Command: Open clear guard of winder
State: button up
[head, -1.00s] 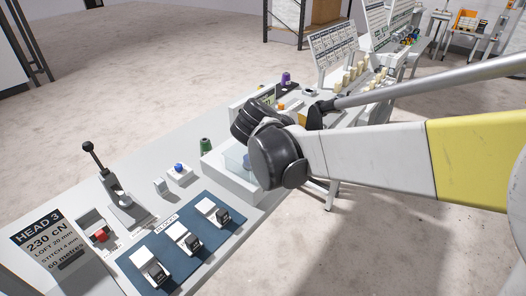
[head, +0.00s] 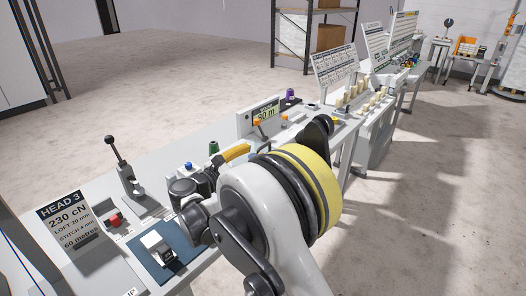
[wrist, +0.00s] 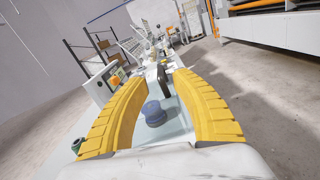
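My gripper (wrist: 158,80) is open. Its two yellow fingers stand wide apart in the wrist view, with no object clamped between them. Between and beyond the fingers sits a blue-grey spool (wrist: 152,113) on a pale surface, seemingly at the winder. A faint greenish, see-through area beside the spool may be the clear guard; its edges are hard to tell. In the head view one yellow finger (head: 235,153) shows over the bench, and my arm hides most of the winder. Whether the fingers touch the guard cannot be told.
A display (head: 265,112) reading about 90 m stands behind the winder. A green cone (head: 213,147), a blue button (head: 188,166), a black-knobbed lever (head: 122,165) and a HEAD 3 card (head: 68,228) are on the bench. Cream spools (head: 355,90) stand farther along. Open floor lies behind.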

aim_at(263, 147)
jog(key=b+x, duration=0.1)
jog(key=x, duration=0.4)
grip_shut()
